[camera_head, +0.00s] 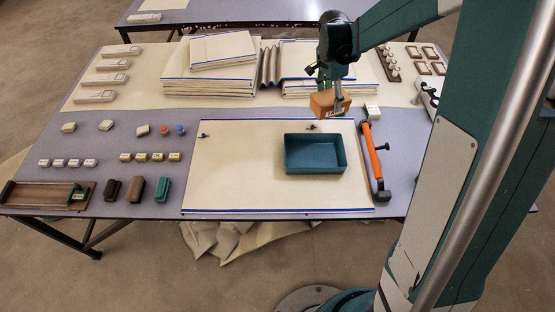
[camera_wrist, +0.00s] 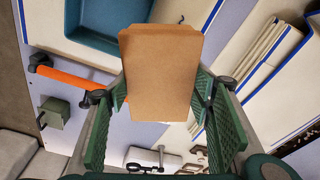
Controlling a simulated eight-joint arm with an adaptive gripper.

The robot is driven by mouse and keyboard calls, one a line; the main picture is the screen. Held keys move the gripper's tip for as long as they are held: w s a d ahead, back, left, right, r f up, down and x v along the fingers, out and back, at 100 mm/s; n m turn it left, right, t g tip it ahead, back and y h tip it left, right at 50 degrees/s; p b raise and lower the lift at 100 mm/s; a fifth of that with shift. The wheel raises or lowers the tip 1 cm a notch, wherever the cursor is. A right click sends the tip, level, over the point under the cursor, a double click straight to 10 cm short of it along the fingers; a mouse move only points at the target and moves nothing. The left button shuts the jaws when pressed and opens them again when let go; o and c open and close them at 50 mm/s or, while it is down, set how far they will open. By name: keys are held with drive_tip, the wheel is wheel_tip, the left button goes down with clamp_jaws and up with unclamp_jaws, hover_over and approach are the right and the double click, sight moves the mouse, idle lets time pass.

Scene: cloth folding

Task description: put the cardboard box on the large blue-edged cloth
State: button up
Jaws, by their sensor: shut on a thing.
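The cardboard box (camera_head: 327,102) is small and brown-orange. My gripper (camera_head: 340,90) is shut on it and holds it above the table, near the far right part of the large cloth in the head view. In the wrist view the box (camera_wrist: 161,75) sits between the green finger pads of my gripper (camera_wrist: 162,100) and hides part of what lies beneath. The large blue-edged cloth (camera_head: 235,165) lies flat at the table's front middle, its blue edges along the near and far sides. A teal tray (camera_head: 290,170) rests on its right part; the tray also shows in the wrist view (camera_wrist: 95,45).
An orange-handled tool (camera_head: 373,150) lies along the cloth's right edge. Folded cloth stacks (camera_head: 208,80) stand behind it. Several small blocks (camera_head: 75,163) and a wooden board (camera_head: 40,197) lie to the left. The cloth's left half is mostly clear, with a small dark clip (camera_head: 203,136) at its far edge.

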drive_tip(key=s+a+n, duration=0.2)
drive_tip(key=s+a, duration=0.2)
drive_tip(key=a, duration=0.6)
drive_tip(key=s+a+n, duration=0.1)
drive_tip(key=s+a, duration=0.2)
drive_tip(key=a, duration=0.7)
drive_tip(key=s+a+n, duration=0.2)
drive_tip(key=s+a, duration=0.2)
drive_tip(key=a, duration=0.6)
drive_tip(key=shift+t, duration=0.3)
drive_tip(key=shift+s+a+f, duration=0.1)
drive_tip(key=shift+f, duration=2.45)
wheel_tip(320, 180, down, 6)
drive_tip(key=shift+b, duration=0.45)
drive_tip(key=shift+f, duration=0.15)
drive_tip(key=shift+f+b, duration=0.4)
drive_tip(key=shift+f, duration=1.45)
drive_tip(key=shift+f, duration=0.15)
